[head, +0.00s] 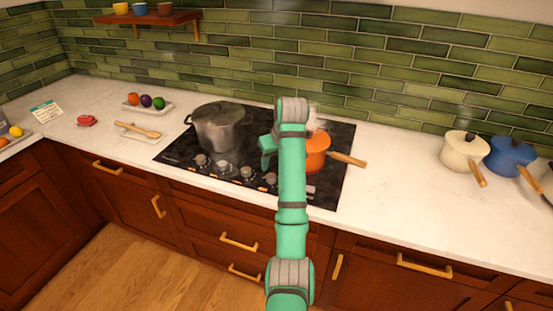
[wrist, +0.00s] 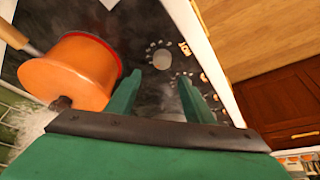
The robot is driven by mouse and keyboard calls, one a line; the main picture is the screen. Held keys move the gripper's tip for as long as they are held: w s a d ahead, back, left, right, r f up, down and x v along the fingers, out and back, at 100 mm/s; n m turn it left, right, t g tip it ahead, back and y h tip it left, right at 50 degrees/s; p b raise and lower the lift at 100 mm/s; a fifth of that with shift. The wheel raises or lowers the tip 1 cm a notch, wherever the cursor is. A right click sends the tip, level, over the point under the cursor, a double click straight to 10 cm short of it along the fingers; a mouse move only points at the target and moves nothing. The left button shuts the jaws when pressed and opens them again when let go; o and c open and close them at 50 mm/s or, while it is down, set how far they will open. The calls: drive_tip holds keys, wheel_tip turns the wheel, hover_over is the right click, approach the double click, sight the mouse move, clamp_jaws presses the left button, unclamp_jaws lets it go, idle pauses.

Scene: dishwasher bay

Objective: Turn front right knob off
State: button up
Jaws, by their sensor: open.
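A black cooktop (head: 340,175) is set in the white counter. A row of round grey knobs (head: 222,167) runs along its front edge; my arm hides the right end of that row. In the wrist view a round grey knob (wrist: 162,59) with a ring of marks lies just beyond the fingertips, roughly between them. I cannot tell its pointer setting. My gripper (wrist: 158,76) is open and empty over the cooktop; its right finger partly covers more marks. An orange pot (wrist: 72,72) with a wooden handle stands left of the fingers, also seen in the head view (head: 317,152).
A grey pot (head: 218,128) sits on the cooktop's left. White steam (wrist: 35,128) shows near the orange pot. A cream pot (head: 462,152) and a blue pot (head: 508,155) stand at the right. The counter between them and the cooktop is clear.

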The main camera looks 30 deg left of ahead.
drive_tip(key=v, duration=0.3)
drive_tip(key=shift+s+d, duration=0.25)
drive_tip(key=shift+d, duration=0.05)
idle(0.6)
